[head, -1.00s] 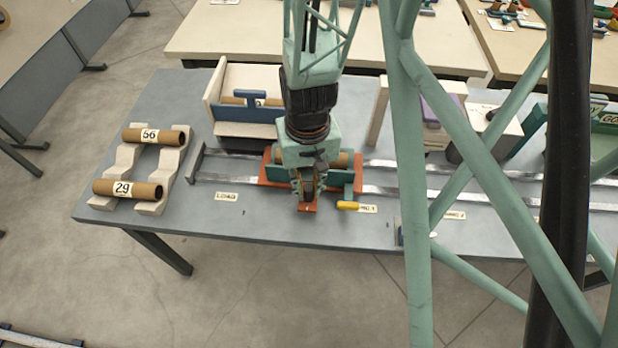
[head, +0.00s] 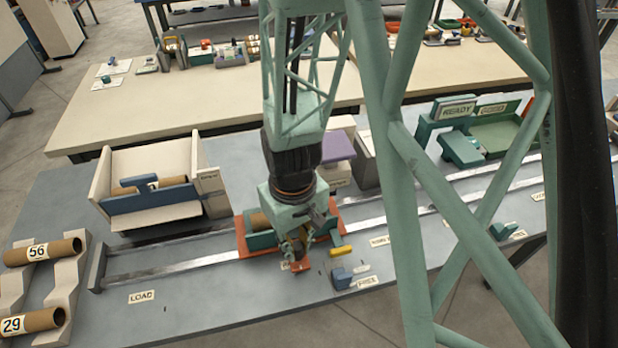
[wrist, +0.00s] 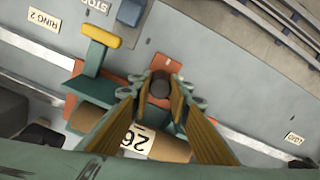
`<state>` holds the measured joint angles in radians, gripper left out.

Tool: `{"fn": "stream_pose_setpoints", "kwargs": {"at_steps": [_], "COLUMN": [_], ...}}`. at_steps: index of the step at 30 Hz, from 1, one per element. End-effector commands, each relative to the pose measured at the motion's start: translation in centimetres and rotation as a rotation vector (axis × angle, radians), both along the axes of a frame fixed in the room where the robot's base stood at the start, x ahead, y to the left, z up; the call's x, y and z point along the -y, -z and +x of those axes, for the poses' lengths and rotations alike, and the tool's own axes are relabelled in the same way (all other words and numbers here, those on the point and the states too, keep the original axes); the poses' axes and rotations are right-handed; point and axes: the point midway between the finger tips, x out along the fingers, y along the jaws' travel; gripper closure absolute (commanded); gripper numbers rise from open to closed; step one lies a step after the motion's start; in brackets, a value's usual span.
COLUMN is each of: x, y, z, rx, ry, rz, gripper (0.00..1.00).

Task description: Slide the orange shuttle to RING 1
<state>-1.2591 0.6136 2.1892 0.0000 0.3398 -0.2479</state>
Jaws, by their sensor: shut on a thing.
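The orange shuttle (head: 242,240) sits on two metal rails, a teal cradle on it holding a brown tube (head: 259,220). The wrist view shows its orange front tab (wrist: 168,62), the labelled tube (wrist: 172,148) and a yellow-ended lever (wrist: 100,35). My gripper (head: 298,258) is at the shuttle's front, shut on the dark knob (wrist: 160,86) on the tab. A small label (head: 285,266) beside the tab is mostly hidden by my gripper, so I cannot read it now. The RING 2 label (wrist: 44,20) lies beyond the shuttle, farther from the LOAD label (head: 141,297).
A white bin (head: 205,160) with a blue front stands behind the rails at left. Tubes 56 and 29 lie on a cream rack (head: 68,268) at far left. The rails (head: 430,208) right of the shuttle look clear.

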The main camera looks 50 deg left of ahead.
Motion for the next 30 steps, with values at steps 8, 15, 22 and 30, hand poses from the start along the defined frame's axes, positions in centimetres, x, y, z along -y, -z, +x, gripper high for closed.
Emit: {"fn": "stream_pose_setpoints", "kwargs": {"at_steps": [8, 15, 22, 30], "x": [-0.01, -0.04, -0.15, -0.20], "y": [-0.42, -0.45, -0.48, -0.50], "z": [-0.28, -0.25, -0.18, -0.12], "rx": [0.001, 0.001, 0.001, 0.002], "ry": [-0.012, -0.011, -0.010, -0.009], "rz": [0.002, 0.003, 0.005, 0.006], "gripper": [1.00, 0.78, 0.69, 0.69]}}
